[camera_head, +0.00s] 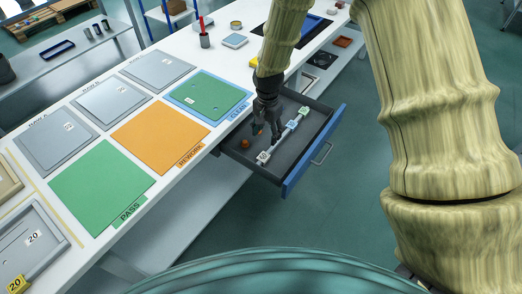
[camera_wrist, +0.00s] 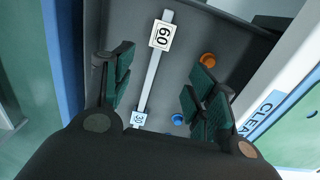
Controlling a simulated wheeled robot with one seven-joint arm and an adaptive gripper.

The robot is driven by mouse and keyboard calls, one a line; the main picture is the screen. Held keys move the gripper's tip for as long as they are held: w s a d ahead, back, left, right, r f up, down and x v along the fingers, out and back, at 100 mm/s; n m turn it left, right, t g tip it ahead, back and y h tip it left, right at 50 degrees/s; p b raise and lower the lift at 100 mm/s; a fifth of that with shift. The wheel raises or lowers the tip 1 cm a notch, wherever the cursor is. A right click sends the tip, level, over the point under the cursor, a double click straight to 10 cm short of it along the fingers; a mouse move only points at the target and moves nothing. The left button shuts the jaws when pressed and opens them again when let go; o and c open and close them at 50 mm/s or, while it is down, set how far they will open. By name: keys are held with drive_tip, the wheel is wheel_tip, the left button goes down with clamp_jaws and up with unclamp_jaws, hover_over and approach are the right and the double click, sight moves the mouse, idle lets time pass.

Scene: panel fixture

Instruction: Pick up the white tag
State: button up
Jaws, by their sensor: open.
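The white tag (camera_wrist: 162,35), marked 60, sits on a pale strip (camera_wrist: 152,75) in the open drawer (camera_head: 240,157). It also shows at the strip's near end in the head view (camera_head: 264,157). A light-blue tag (camera_wrist: 138,119) and, in the head view, a green tag (camera_head: 304,111) sit farther along the strip. My gripper (camera_head: 265,129) is over the drawer. In the wrist view its open fingers (camera_wrist: 162,80) stand on either side of the strip, between the white and light-blue tags, with nothing held. Its height above the strip is unclear.
An orange round piece (camera_wrist: 207,59) and a blue one (camera_wrist: 178,119) lie in the drawer to the strip's right in the wrist view. The drawer's blue front (camera_head: 314,150) has a handle. The table beside it bears a green PASS mat (camera_head: 102,187) and orange REWORK mat (camera_head: 160,137).

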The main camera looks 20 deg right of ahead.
sight(266, 154)
drive_tip(key=shift+s+a+f, duration=0.1)
drive_tip(key=shift+s+f, duration=0.2)
drive_tip(key=shift+f, duration=0.45)
drive_tip(key=f+p, duration=0.1)
drive_tip(key=f, duration=0.2)
drive_tip(key=shift+w+f, duration=0.15)
drive_tip(key=shift+w, duration=0.05)
drive_tip(key=shift+s+f, duration=0.1)
drive_tip(key=shift+s, duration=0.1)
drive_tip(key=shift+a+f, duration=0.1)
drive_tip(key=shift+f, duration=0.2)
drive_tip(key=shift+s+a+f+p, duration=0.15)
drive_tip(key=shift+f+p, duration=0.75)
drive_tip(key=shift+f, duration=1.35)
drive_tip(key=c, duration=0.8)
